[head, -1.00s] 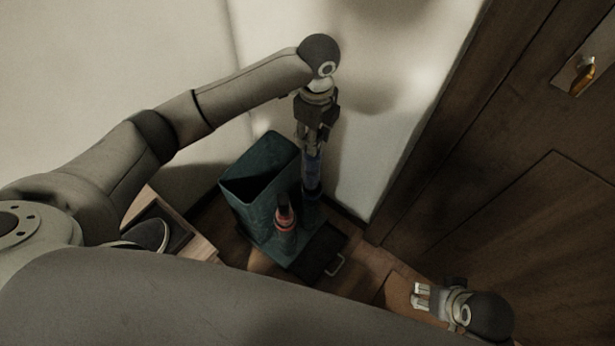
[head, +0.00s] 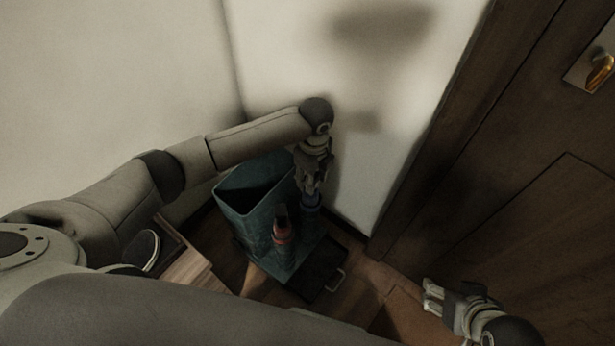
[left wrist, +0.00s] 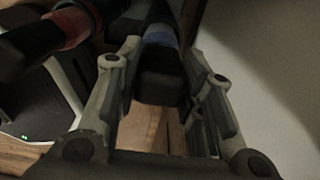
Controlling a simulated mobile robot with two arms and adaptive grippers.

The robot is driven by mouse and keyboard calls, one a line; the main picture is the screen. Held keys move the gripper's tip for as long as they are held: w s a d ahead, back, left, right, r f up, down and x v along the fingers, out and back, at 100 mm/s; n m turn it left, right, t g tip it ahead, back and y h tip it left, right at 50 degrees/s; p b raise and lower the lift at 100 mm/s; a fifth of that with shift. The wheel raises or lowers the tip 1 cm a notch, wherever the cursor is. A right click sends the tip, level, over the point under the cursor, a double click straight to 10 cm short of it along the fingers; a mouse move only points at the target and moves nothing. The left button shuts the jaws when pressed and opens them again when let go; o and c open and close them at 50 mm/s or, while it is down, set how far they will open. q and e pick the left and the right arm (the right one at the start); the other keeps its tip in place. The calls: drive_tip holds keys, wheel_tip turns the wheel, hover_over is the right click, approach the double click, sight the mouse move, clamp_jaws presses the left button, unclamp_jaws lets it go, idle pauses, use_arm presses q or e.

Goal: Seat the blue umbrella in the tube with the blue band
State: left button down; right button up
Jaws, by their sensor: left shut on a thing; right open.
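My left gripper (head: 310,186) is shut on the blue umbrella, low over the tube with the blue band (head: 311,203), at the right rear of the dark teal stand. In the left wrist view the umbrella's black handle (left wrist: 160,75) lies between my fingers, with blue (left wrist: 161,36) just beyond it. Most of the umbrella is hidden by the tube and gripper; I cannot tell whether it touches the bottom. My right gripper (head: 432,298) is open and empty at the lower right, away from the stand.
A tube with a red band (head: 281,238) holds another dark-handled item, just left of the blue-banded tube. The stand's large square bin (head: 240,206) is beside them. A black tray (head: 318,270) with a handle lies in front. Walls are close behind; a wooden door (head: 500,170) is at right.

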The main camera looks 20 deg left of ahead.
idle(0.3)
use_arm(q)
drive_tip(key=shift+f, duration=0.2)
drive_tip(key=c, duration=1)
unclamp_jaws()
drive_tip(key=shift+o, duration=0.2)
